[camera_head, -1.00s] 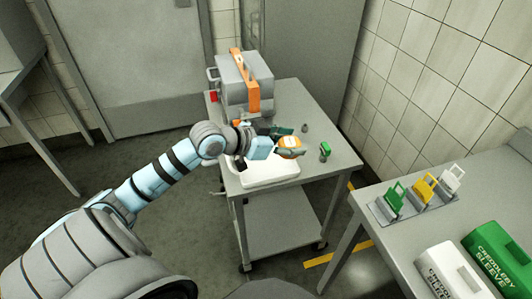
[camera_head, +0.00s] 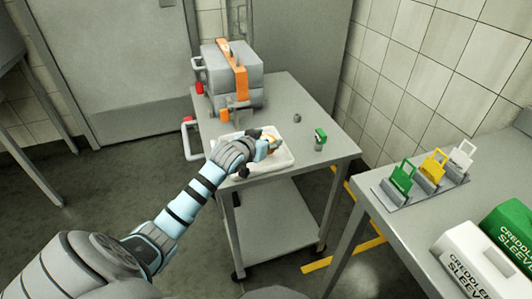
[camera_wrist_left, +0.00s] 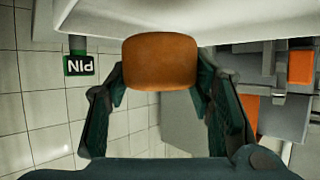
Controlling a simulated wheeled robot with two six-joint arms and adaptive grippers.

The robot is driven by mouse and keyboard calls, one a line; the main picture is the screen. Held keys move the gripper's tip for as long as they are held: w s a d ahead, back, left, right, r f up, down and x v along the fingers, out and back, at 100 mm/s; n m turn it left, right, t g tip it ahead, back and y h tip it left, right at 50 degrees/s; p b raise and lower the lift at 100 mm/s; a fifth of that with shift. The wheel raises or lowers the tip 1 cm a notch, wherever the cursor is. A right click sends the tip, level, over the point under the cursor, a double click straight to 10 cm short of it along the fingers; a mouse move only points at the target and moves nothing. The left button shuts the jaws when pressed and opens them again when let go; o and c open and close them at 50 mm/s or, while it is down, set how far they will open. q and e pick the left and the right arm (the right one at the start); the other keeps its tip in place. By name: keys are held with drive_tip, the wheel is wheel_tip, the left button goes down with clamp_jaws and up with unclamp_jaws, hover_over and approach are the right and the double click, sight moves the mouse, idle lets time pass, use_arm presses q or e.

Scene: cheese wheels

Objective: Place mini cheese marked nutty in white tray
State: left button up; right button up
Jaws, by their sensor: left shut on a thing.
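My left gripper (camera_head: 269,147) is over the white tray (camera_head: 285,163) on the grey metal cart. It is shut on an orange mini cheese (camera_wrist_left: 159,62), which sits between the two dark fingers in the left wrist view. In the head view the cheese is mostly hidden by the gripper. The pale tray surface (camera_wrist_left: 210,22) shows close to the cheese in the left wrist view; I cannot tell whether they touch. No marking is readable on the cheese. My right gripper is not in view.
A grey machine with an orange band (camera_head: 239,70) stands at the cart's back. A small green tag on a stand (camera_head: 320,136) and a small grey knob (camera_head: 297,118) are right of the tray. A side table (camera_head: 400,235) holds coloured tags and sleeve boxes.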

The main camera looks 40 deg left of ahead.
use_arm(q)
wheel_tip(320, 180, down, 4)
drive_tip(key=shift+s+r+b, duration=0.1)
drive_tip(key=shift+r+b, duration=0.15)
drive_tip(key=shift+b, duration=0.25)
drive_tip(key=o, duration=1.2)
drive_tip(key=shift+r, duration=0.15)
drive_tip(key=p+v, duration=0.4)
drive_tip(key=v, duration=0.8)
